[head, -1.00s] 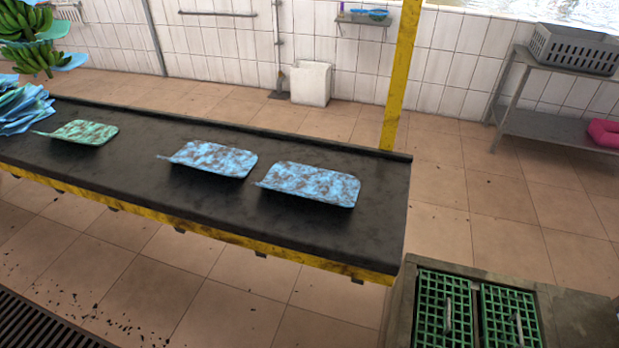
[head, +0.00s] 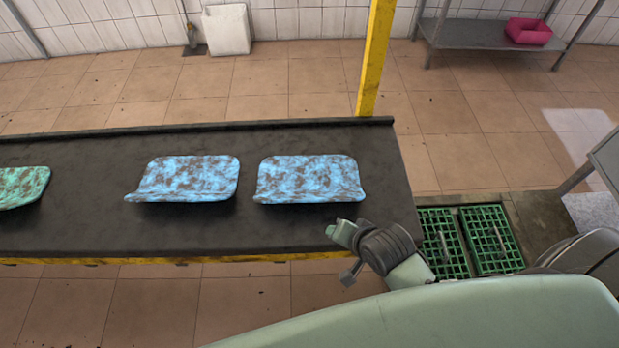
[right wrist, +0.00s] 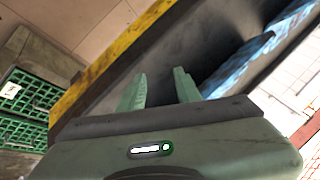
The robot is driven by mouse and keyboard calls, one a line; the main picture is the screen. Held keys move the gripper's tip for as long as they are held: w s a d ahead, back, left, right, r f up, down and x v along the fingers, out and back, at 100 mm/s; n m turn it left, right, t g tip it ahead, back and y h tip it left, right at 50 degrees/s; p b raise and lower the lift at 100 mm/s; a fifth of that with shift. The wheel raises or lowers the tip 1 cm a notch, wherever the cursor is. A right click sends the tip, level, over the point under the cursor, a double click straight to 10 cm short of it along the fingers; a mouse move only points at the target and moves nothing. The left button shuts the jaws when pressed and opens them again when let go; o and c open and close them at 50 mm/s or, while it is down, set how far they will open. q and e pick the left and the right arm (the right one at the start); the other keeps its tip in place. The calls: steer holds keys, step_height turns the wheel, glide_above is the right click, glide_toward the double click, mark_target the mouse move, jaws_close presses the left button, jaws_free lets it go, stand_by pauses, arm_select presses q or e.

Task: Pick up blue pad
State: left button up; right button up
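Two blue pads with brown blotches lie on the black table, the right one (head: 308,179) near the table's right end and the other (head: 187,178) to its left. Each has a curled-up edge. My right gripper (head: 342,238) is over the table's front right part, just in front and to the right of the right blue pad, apart from it. In the right wrist view its two pale green fingers (right wrist: 160,82) stand apart with nothing between them. A blue pad (right wrist: 236,66) shows beyond them to the right. My left gripper is not in view.
A green pad (head: 22,187) lies at the table's left, cut by the frame. A yellow post (head: 376,60) rises behind the black table (head: 90,228). Green grates (head: 490,240) lie beyond its right end. A metal shelf with a pink bin (head: 528,32) stands at the back right.

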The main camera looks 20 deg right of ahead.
mark_target(309, 196)
steer(key=w+r+m+t, duration=0.1)
steer(key=w+m, duration=0.1)
steer(key=m, duration=0.1)
steer(key=w+a+r+m+t, duration=0.1)
steer(key=w+m, duration=0.2)
steer(key=m, duration=0.1)
steer(key=w+r+m+t+y, duration=0.1)
steer(key=w+m, duration=0.1)
steer(key=m, duration=0.1)
steer(key=shift+w+a+r+p, duration=0.15)
steer(key=shift+w+r+p, duration=0.15)
steer(key=shift+w+f+m, duration=0.1)
steer(key=shift+w+m, duration=0.15)
steer(key=shift+m, duration=0.05)
steer(key=shift+x, duration=0.9)
steer(key=x, duration=0.2)
steer(key=a+p+x, duration=0.1)
steer(key=x, duration=0.1)
steer(key=shift+w, duration=0.15)
steer(key=shift+w+a+f, duration=0.1)
steer(key=shift+w+f, duration=0.3)
steer(key=shift+f, duration=0.05)
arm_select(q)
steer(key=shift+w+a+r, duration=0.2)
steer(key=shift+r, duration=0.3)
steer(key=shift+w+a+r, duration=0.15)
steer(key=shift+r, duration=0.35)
arm_select(e)
jaws_close()
